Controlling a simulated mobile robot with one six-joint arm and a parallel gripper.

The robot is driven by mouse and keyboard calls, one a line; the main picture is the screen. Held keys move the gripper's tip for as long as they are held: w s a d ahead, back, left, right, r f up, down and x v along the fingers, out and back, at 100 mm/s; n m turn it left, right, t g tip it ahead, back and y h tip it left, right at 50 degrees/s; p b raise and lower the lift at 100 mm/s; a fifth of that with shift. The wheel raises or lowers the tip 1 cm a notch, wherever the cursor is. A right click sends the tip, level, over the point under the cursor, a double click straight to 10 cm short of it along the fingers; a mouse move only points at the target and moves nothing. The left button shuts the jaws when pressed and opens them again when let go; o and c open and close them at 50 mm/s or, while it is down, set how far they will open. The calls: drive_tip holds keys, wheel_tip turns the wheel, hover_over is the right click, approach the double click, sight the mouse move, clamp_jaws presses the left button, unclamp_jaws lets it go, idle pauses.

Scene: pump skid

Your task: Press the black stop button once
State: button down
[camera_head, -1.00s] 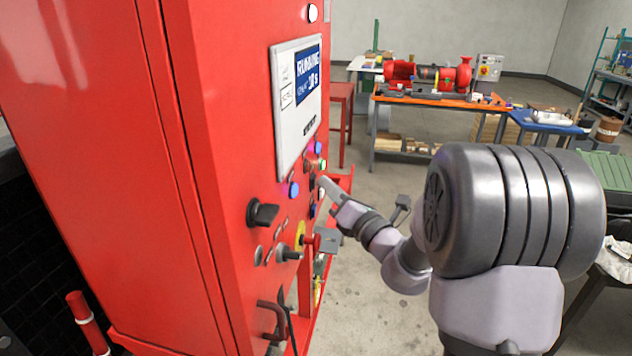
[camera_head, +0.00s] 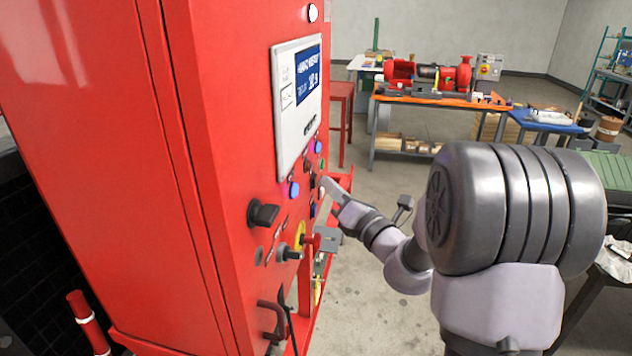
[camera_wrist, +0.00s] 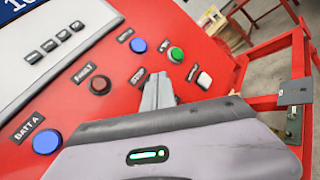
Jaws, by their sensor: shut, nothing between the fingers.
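My gripper (camera_head: 327,184) is shut and empty, its fingertips close to the button panel of the red cabinet (camera_head: 205,130). In the wrist view the closed fingertips (camera_wrist: 158,90) lie just right of the STOP label (camera_wrist: 137,77). The black stop button is hidden in the wrist view, apparently behind the fingers. In the head view a small dark button (camera_head: 313,181) shows beside the fingertips; I cannot tell whether they touch it. The display (camera_head: 308,75) shows white text on blue, too small to read surely.
Around the fingers are a green button (camera_wrist: 176,54), a blue button (camera_wrist: 138,45), a white button (camera_wrist: 204,79), a dark red fault lamp (camera_wrist: 101,85) and a blue BATT A lamp (camera_wrist: 46,142). A black rotary knob (camera_head: 263,214) and a red handle (camera_head: 311,241) project lower down.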

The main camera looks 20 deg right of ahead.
drive_tip(key=shift+s+d, duration=0.2)
drive_tip(key=shift+d, duration=0.1)
drive_tip(key=s+d, duration=0.2)
drive_tip(key=d, duration=0.2)
drive_tip(key=shift+s+d, duration=0.1)
drive_tip(key=shift+s, duration=0.3)
idle(0.7)
